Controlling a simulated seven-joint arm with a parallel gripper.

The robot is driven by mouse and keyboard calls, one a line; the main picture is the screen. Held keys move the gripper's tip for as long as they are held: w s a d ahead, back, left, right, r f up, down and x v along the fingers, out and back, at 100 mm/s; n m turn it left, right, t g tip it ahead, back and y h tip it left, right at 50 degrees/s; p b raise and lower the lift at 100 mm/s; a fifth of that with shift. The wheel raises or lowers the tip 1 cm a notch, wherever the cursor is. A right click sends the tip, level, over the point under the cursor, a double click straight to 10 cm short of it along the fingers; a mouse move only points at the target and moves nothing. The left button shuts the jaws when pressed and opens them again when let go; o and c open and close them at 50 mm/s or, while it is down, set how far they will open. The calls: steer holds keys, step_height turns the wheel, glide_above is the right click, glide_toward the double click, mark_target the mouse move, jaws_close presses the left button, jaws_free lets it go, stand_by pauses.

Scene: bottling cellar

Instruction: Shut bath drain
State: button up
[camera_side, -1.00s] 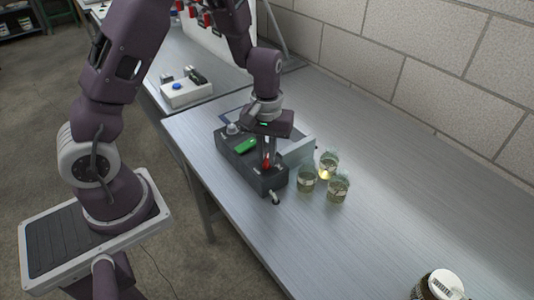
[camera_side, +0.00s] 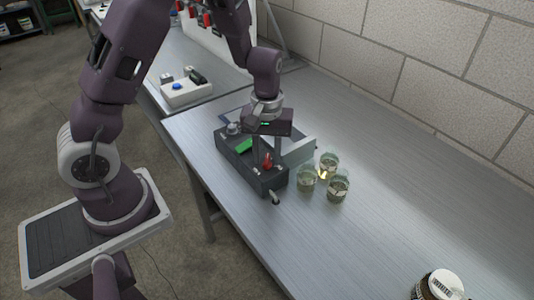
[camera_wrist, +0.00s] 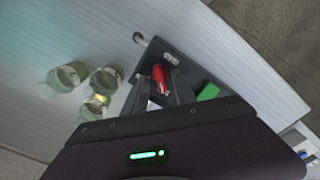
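A dark grey box (camera_side: 232,164) stands on the bench, with a small spout (camera_side: 275,198) at its near end. A red handle (camera_side: 267,161) stands on its top near that end. It also shows in the wrist view (camera_wrist: 159,77), pointing toward the spout side. Which part is the bath drain is not labelled legibly. My gripper (camera_side: 268,158) points down over the box with its fingers apart, one on each side of the red handle. Contact between finger and handle cannot be told.
Several jars with pale liquid, one being the front jar (camera_side: 339,187), stand close right of the box. A green block (camera_side: 244,146) and a grey knob (camera_side: 233,128) sit on the box. A white-lidded jar (camera_side: 445,284) is far off; the bench between is clear.

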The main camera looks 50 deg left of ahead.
mark_target(267, 159)
step_height(267, 159, up, 7)
steer(key=shift+r, duration=0.1)
stand_by(0.5)
steer(key=s+d+r+m+t+h, duration=0.1)
steer(key=s+r+m, duration=0.15)
steer(key=r, duration=0.25)
steer(key=s+d+r+m+t, duration=0.1)
steer(key=s+d+r, duration=0.15)
steer(key=r, duration=0.25)
steer(key=s+r+m+t+y, duration=0.1)
steer(key=s+r+m+t, duration=0.2)
steer(key=s, duration=1.1)
step_height(267, 159, up, 3)
steer(key=m, duration=0.2)
steer(key=shift+d+m+t, duration=0.3)
steer(key=shift+m, duration=0.05)
